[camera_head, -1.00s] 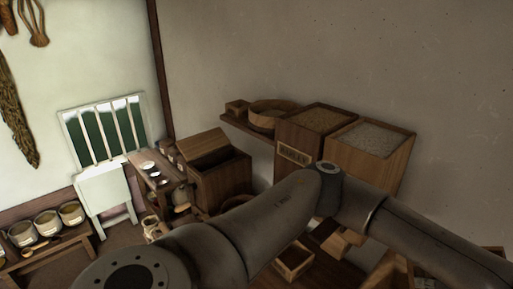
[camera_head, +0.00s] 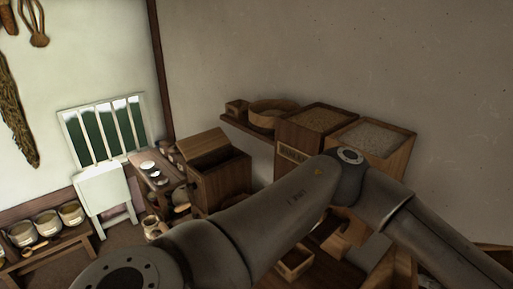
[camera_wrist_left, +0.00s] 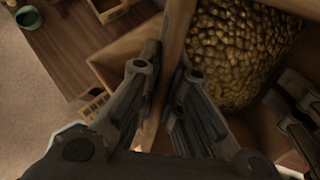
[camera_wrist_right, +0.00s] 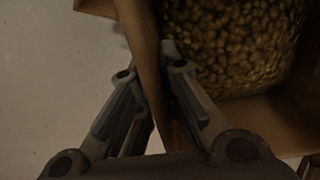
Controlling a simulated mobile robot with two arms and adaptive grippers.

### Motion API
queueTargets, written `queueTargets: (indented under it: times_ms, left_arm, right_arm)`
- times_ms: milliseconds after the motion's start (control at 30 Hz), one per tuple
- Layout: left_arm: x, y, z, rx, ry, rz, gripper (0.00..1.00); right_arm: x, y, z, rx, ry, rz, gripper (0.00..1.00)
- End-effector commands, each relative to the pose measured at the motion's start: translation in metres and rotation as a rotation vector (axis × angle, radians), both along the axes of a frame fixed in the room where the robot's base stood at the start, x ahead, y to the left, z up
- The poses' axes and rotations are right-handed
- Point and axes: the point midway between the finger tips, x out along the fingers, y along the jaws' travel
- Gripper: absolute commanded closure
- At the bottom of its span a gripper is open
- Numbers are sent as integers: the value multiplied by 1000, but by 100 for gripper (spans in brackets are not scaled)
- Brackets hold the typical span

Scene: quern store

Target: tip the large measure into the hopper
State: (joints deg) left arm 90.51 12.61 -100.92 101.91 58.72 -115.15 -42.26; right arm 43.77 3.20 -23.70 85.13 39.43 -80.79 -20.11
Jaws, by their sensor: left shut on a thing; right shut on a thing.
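The large measure is a wooden box; its wall (camera_wrist_left: 176,28) crosses the left wrist view. Golden-brown grain (camera_wrist_left: 240,45) fills part of it, with bare wood showing below. My left gripper (camera_wrist_left: 167,66) is shut on this wall. In the right wrist view, my right gripper (camera_wrist_right: 151,66) is shut on a wooden wall of a box (camera_wrist_right: 138,35) with like grain (camera_wrist_right: 232,40), seemingly the same measure. Dark fingers, likely my right gripper's, show at the left wrist view's right edge. In the head view my arm hides measure and grippers. I cannot identify the hopper for certain.
Below the left gripper are an open wooden box edge (camera_wrist_left: 105,62), a wooden top (camera_wrist_left: 62,42) and a green cup (camera_wrist_left: 28,17). In the head view, two grain-filled bins (camera_head: 292,133) (camera_head: 402,160) stand by the wall; a small box (camera_head: 295,262) lies near my arm.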

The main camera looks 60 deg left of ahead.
Motion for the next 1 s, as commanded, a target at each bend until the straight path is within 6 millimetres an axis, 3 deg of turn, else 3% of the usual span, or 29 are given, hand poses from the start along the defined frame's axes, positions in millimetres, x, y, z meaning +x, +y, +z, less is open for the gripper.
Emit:
queueTargets:
  times_ms: [1000]
  left_arm:
    - [-5, -4, 10, 130, -94, 2, 100]
  right_arm:
    - [-1, -6, 14, 126, -102, -6, 100]
